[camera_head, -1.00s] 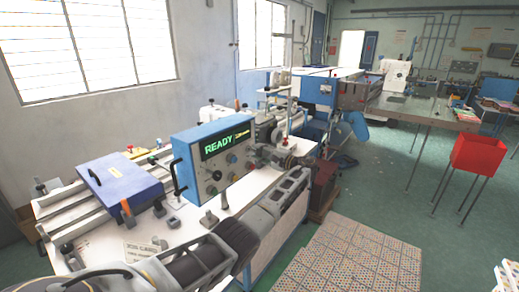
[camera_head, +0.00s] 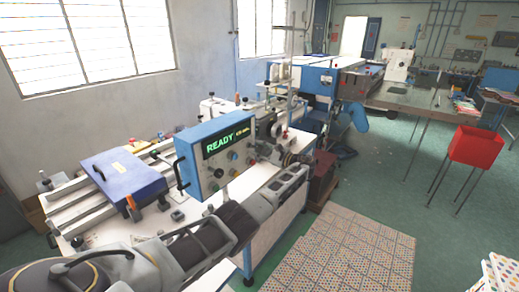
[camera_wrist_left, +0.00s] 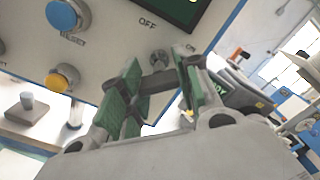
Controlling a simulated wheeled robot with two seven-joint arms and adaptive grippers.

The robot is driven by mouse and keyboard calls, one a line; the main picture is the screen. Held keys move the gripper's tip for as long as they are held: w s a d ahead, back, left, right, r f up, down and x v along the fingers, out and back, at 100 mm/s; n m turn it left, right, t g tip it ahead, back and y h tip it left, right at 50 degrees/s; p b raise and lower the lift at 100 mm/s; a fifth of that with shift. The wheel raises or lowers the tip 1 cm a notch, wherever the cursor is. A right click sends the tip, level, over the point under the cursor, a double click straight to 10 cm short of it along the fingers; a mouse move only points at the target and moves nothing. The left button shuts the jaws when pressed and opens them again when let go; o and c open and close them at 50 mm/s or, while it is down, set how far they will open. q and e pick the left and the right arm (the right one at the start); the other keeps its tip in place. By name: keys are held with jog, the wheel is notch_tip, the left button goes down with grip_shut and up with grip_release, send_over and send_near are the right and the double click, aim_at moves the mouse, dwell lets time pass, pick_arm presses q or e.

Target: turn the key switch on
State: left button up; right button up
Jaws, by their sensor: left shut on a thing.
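The control box (camera_head: 204,178) is a grey-faced blue panel with a lit green READY display (camera_head: 221,146) and several coloured knobs. In the left wrist view, a small metal key switch (camera_wrist_left: 159,58) sits below an OFF label (camera_wrist_left: 148,22) on the panel face. My left gripper (camera_wrist_left: 158,82) has its green-padded fingers on both sides of a dark key piece at the switch and is shut on it. The fingers partly hide the switch. In the head view, my left gripper (camera_head: 266,153) is at the right side of the panel, its tips small and hard to make out. My right gripper is not in view.
A blue button (camera_wrist_left: 62,15) and a yellow button (camera_wrist_left: 62,78) are left of my gripper on the panel. A blue-lidded unit (camera_head: 125,175) stands left of the box on the white table. A red bin (camera_head: 476,147) stands far right. Open floor lies beyond the patterned mats (camera_head: 345,255).

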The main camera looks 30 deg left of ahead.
pick_arm(q)
jog(key=shift+f, duration=0.1)
jog(key=o, duration=1)
jog(key=shift+o, duration=0.2)
jog(key=d, duration=1.2)
jog(key=shift+s, duration=0.45)
